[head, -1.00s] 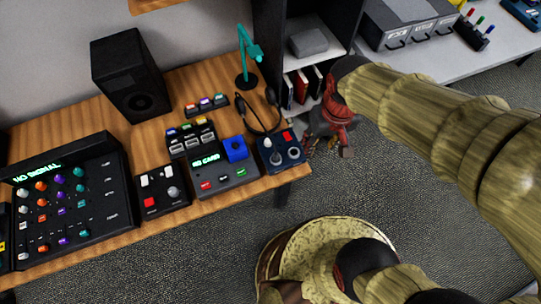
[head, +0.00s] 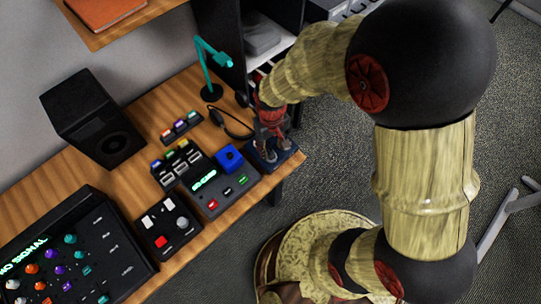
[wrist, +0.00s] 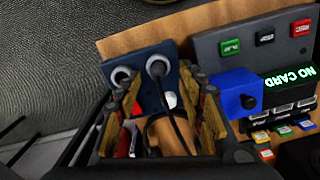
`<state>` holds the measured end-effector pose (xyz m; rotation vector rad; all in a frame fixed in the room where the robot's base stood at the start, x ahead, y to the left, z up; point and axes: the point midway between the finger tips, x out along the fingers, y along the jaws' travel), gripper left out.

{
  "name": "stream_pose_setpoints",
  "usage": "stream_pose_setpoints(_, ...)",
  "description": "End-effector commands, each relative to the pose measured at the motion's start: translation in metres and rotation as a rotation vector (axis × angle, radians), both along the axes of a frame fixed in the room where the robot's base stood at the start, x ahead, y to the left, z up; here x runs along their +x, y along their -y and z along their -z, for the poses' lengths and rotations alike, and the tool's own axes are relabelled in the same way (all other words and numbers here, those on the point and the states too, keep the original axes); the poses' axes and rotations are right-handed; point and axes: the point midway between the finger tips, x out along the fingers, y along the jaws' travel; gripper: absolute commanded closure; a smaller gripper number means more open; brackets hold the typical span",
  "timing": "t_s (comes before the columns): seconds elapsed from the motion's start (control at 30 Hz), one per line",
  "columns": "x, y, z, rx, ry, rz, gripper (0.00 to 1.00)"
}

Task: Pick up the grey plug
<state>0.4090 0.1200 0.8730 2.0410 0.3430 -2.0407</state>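The grey plug (wrist: 157,68) appears as a round grey end with a black cable, at the front of a dark blue box in the wrist view. The cable runs down the picture between the fingers. My gripper (wrist: 166,104) is open, with one finger on each side of the cable. The plug lies slightly beyond the fingertips and nothing is held. In the head view my gripper (head: 268,143) is over the blue box (head: 286,158) at the table's right corner and hides most of it; the plug cannot be made out there.
A second grey round socket (wrist: 122,77) is left of the plug. A white ball knob (wrist: 171,100) stands between the fingers. A device with a blue block (wrist: 236,93) and a lit display is close on the right. The speaker (head: 92,118) and teal lamp (head: 210,65) stand further back.

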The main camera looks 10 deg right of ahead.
Motion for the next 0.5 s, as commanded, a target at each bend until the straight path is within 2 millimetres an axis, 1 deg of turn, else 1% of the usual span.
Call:
stream_pose_setpoints(0.2,0.009,0.000,0.030,-0.001,-0.003,0.000,0.60)
stream_pose_setpoints(0.3,0.009,0.000,0.043,-0.001,-0.002,0.000,0.60)
stream_pose_setpoints(0.4,0.009,0.000,0.048,0.000,-0.001,0.000,0.60)
stream_pose_setpoints(0.5,0.009,0.000,0.047,0.000,0.000,0.000,0.60)
